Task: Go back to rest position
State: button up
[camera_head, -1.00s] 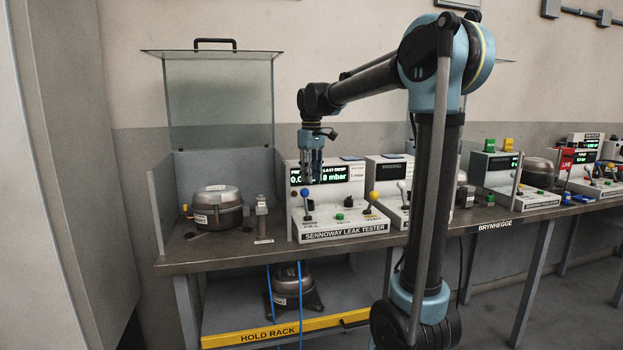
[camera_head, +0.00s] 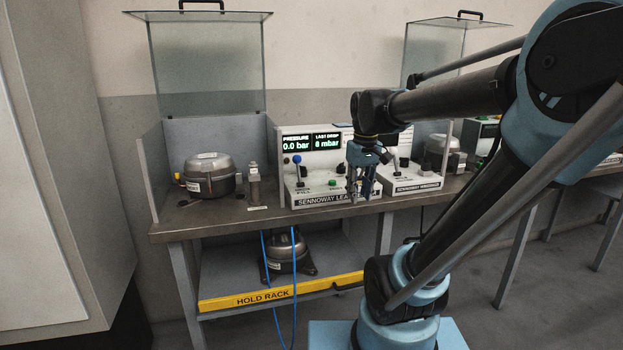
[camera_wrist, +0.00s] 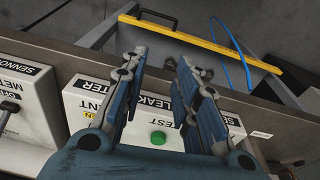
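My gripper (camera_head: 362,190) hangs fingers-down in front of the right part of the white Sennoway leak tester (camera_head: 318,200). In the wrist view my gripper (camera_wrist: 158,75) has its two blue fingers apart, with nothing held between them. The leak tester's panel (camera_wrist: 160,105) with a green button lies beneath the fingers there. My arm stretches from the lower right, bent at a high elbow. In the head view the fingers cover part of the tester's name.
A compressor (camera_head: 208,178) sits left on the bench (camera_head: 222,222) under a raised clear lid (camera_head: 205,70). Another compressor (camera_head: 286,252) is on the shelf behind the yellow hold rack edge (camera_head: 225,301). Blue hoses (camera_head: 267,265) hang in front. A second tester (camera_head: 415,182) stands right.

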jog(key=s+d+f+m, duration=0.2)
jog(key=s+f, duration=0.4)
jog(key=f, duration=0.1)
jog(key=s+d+f+m, duration=0.1)
jog(key=s+d+f, duration=0.2)
jog(key=s+f, duration=0.3)
jog(key=shift+f+m+t, duration=0.4)
jog(key=shift+f, duration=0.1)
jog(key=shift+s, duration=0.1)
